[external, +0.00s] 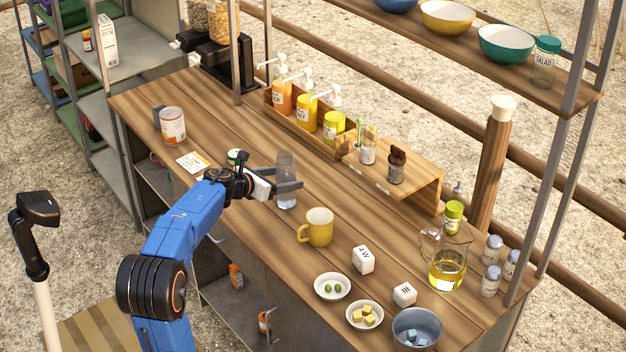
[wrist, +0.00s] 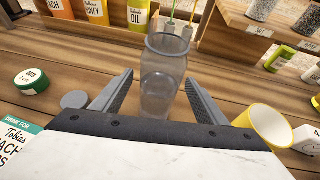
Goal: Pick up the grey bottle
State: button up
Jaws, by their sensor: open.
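The grey bottle (external: 286,172) is a clear, greyish vessel standing upright on the wooden counter. In the wrist view the bottle (wrist: 165,75) stands between the two fingers, with a gap on each side. Its lower part is partly hidden behind my gripper's body. My gripper (external: 289,189) is open around the bottle at about its middle height in the external view. In the wrist view my gripper (wrist: 160,95) has its dark fingers spread to the left and right of the bottle and holds nothing.
A yellow mug (external: 317,228) stands just right of the bottle. A green-lidded jar (wrist: 33,80) is to the left. A wooden rack of sauce bottles (external: 300,125) stands behind. White dishes (external: 332,287) and a glass jug (external: 447,262) are farther right. Bare counter lies behind the bottle.

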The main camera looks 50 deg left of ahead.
aim_at(294, 176)
jog(key=x, duration=0.5)
jog(key=shift+r, duration=0.15)
jog(key=shift+c, duration=0.3)
jog(key=c, duration=1.3)
jog(key=shift+r, duration=0.2)
